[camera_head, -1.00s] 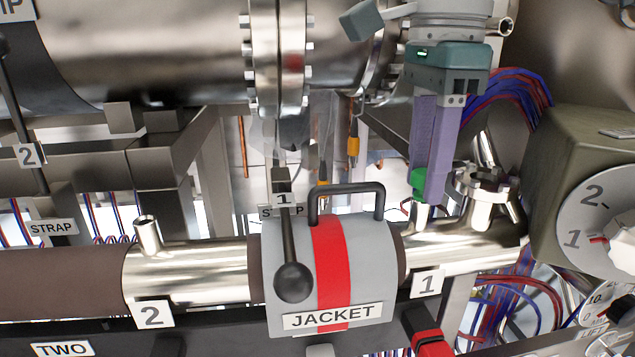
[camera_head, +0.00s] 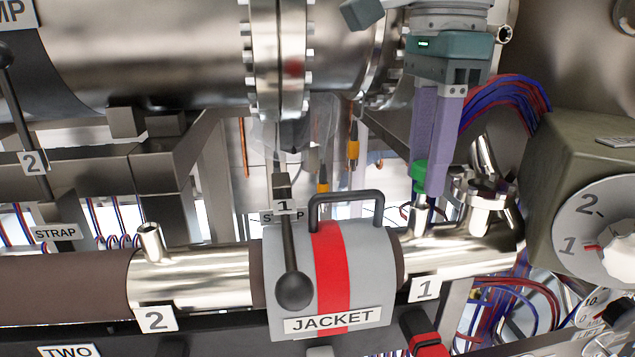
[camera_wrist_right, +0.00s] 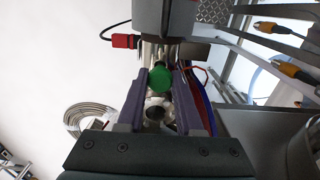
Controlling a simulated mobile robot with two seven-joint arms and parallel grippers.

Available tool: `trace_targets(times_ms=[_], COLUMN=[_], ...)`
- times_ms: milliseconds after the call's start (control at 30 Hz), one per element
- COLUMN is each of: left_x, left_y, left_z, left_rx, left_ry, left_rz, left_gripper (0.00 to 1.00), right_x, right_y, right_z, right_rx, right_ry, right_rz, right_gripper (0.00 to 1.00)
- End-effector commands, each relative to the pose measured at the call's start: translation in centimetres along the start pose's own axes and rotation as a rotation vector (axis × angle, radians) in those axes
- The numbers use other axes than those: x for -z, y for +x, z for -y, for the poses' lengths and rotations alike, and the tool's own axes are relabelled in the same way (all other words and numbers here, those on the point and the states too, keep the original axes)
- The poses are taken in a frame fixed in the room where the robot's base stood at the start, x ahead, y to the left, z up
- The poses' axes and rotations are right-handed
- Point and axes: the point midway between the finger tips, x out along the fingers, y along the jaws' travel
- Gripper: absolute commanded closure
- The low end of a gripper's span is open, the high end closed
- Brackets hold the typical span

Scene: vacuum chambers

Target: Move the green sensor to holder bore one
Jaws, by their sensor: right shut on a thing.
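The green sensor (camera_head: 419,178) is between the purple fingertips of my right gripper (camera_head: 428,184), which is shut on it. In the right wrist view its round green head (camera_wrist_right: 160,80) shows between the two fingers. It is directly above the short upright metal stub (camera_head: 419,218) on the pipe near the label 1 (camera_head: 425,289). I cannot tell whether its lower end is inside the stub or just above it. Another open stub (camera_head: 150,242) stands at the left near the label 2 (camera_head: 155,319). My left gripper is not in view.
A grey jacket (camera_head: 370,265) with a red band and handle wraps the pipe between the stubs. A flanged fitting (camera_head: 487,192) stands close right of the gripper, with a dial box (camera_head: 570,150) beyond. The large steel chamber (camera_head: 150,50) lies behind.

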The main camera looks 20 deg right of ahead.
Motion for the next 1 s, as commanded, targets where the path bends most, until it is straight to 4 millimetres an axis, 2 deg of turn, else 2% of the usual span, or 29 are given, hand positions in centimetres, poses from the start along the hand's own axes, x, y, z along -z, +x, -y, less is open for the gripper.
trace_targets(times_ms=[1000], left_x=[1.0], left_y=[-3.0], left_z=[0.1], left_rx=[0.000], left_ry=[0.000], left_rz=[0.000], left_gripper=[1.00], right_x=[0.0], right_y=[-4.2], right_z=[0.0], right_rx=[0.000], right_ry=[0.000], right_rz=[0.000], right_gripper=[1.00])
